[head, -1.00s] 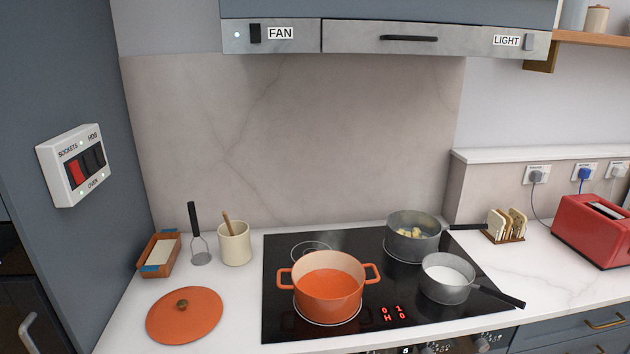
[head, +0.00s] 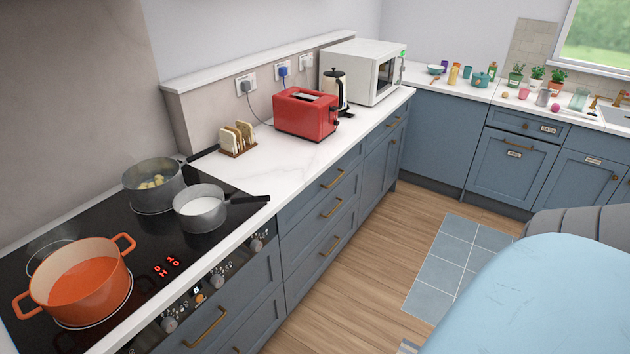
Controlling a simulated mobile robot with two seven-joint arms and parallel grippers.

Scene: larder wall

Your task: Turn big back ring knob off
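The control knobs sit on the front panel below the hob (head: 105,220). One knob (head: 169,325) is at the lower left, another knob (head: 218,281) is in the middle, and one more knob (head: 257,246) is at the right end. Their labels are too small to read, so I cannot tell which is the big back ring knob. A grey pot (head: 153,190) with yellowish pieces stands on a back ring. An orange pot (head: 82,285) stands at the front left, and a grey saucepan of white liquid (head: 201,212) at the front right. Red digits glow on the hob. Neither gripper is in view.
A toast rack (head: 238,140), red toaster (head: 306,114), kettle (head: 336,88) and microwave (head: 372,70) line the counter. Wooden floor (head: 365,260) is clear before the drawers. A blue rounded surface (head: 550,300) fills the lower right.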

